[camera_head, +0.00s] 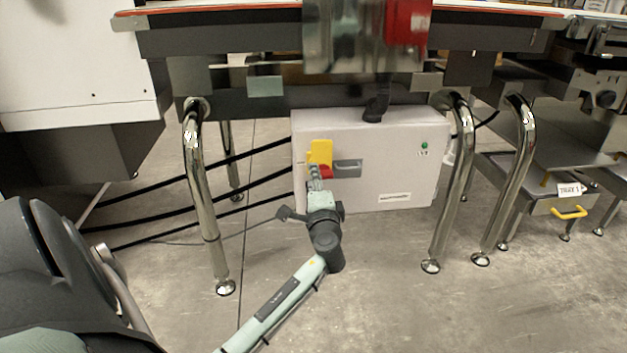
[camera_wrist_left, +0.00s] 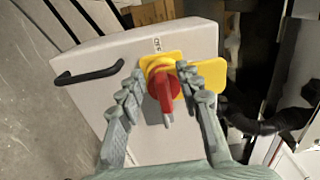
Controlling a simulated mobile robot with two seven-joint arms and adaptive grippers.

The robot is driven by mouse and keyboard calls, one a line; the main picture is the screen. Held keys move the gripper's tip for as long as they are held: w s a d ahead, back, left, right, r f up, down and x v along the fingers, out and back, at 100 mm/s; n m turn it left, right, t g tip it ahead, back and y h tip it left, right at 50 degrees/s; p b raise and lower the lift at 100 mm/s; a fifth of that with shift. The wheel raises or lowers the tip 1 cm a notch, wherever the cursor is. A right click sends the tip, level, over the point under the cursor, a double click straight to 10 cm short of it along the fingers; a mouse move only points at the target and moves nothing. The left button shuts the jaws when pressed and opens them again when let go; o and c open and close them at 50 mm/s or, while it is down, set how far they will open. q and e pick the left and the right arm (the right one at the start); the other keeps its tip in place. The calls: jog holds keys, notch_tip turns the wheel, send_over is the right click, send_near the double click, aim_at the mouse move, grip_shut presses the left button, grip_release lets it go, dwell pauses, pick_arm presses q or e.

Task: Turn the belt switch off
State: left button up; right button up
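The belt switch is a red rotary handle (camera_head: 326,172) on a yellow plate (camera_head: 320,151), on the front of a white control box (camera_head: 390,165) under the belt. In the left wrist view the red handle (camera_wrist_left: 165,92) stands out from the yellow plate (camera_wrist_left: 208,76), and a small label sits beside it. My left gripper (camera_head: 317,172) is at the switch and partly covers it in the head view. In the left wrist view its fingers (camera_wrist_left: 160,80) are spread, one on each side of the red handle, with visible gaps. My right gripper is not in view.
Shiny metal legs (camera_head: 200,185) and (camera_head: 455,190), also metal, stand either side. Black cables run left from the box. The floor in front is clear.

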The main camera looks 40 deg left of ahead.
pick_arm(q)
jog(key=v, duration=0.7)
jog(key=shift+s+d, duration=0.15)
jog(key=shift+d, duration=0.1)
dwell(0.4)
